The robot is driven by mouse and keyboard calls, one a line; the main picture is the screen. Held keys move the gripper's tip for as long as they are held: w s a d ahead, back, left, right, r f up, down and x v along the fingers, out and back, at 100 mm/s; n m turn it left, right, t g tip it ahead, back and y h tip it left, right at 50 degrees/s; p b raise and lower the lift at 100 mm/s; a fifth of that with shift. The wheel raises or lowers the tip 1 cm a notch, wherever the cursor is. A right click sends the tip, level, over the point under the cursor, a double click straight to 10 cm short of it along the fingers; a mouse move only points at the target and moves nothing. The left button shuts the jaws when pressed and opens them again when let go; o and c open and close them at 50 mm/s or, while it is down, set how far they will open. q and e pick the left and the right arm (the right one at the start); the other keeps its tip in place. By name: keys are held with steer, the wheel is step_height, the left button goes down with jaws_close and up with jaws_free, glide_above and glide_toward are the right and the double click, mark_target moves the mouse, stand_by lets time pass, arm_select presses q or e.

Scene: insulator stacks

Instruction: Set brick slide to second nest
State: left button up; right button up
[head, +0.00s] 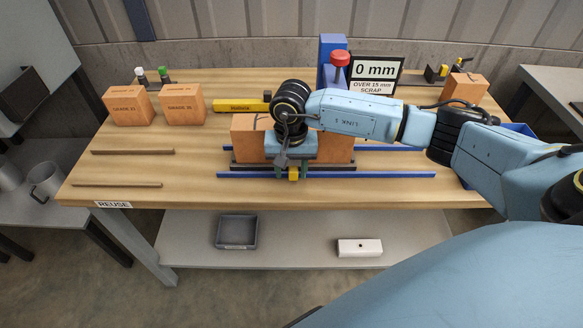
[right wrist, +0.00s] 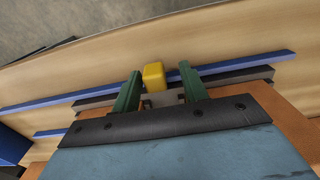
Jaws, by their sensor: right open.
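The brick slide is a dark base (head: 330,166) carrying orange brick (head: 340,146) between two blue rails (head: 390,175), at the middle of the bench. A yellow knob (head: 293,174) stands at its front edge; it also shows in the right wrist view (right wrist: 154,76). My right gripper (head: 292,174) reaches down over the slide's middle and hides part of the brick. Its green fingers are open, one on each side of the knob, with gaps visible in the right wrist view (right wrist: 160,75). I cannot make out which nest the slide is at. My left gripper is not in view.
Two orange bricks (head: 181,104) stand at the left, another (head: 464,87) at the right. Behind the slide are a yellow bar (head: 238,105), a blue post with a red knob (head: 340,59) and a "0 mm" sign (head: 375,72). Two thin strips (head: 132,152) lie on the left bench.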

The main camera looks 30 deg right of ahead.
steer(key=shift+d, duration=0.1)
step_height(320, 180, up, 13)
steer(key=shift+r+p, duration=0.2)
steer(key=shift+p, duration=0.15)
stand_by(0.5)
